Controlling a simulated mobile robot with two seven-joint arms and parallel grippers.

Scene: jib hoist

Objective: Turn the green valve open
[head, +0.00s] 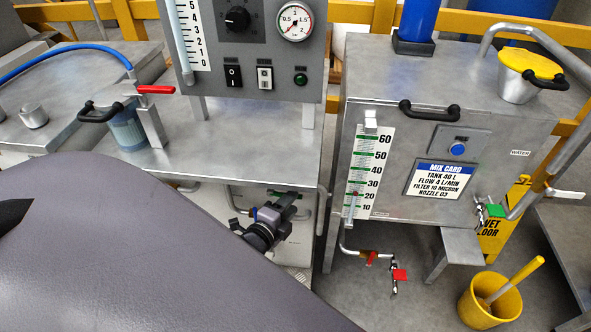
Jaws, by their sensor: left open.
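The green valve handle (495,210) is on the pipework at the lower right corner of the grey tank cabinet (400,215), beside a pipe running up to the right. My left gripper (288,206) is below the front of the instrument bench, well to the left of the green valve and apart from it. It is open, and I see nothing held in it. My right gripper is not in view.
Red valve handles (400,275) hang on pipes under the tank. A yellow bucket (490,300) and a wet floor sign (497,225) stand near the green valve.

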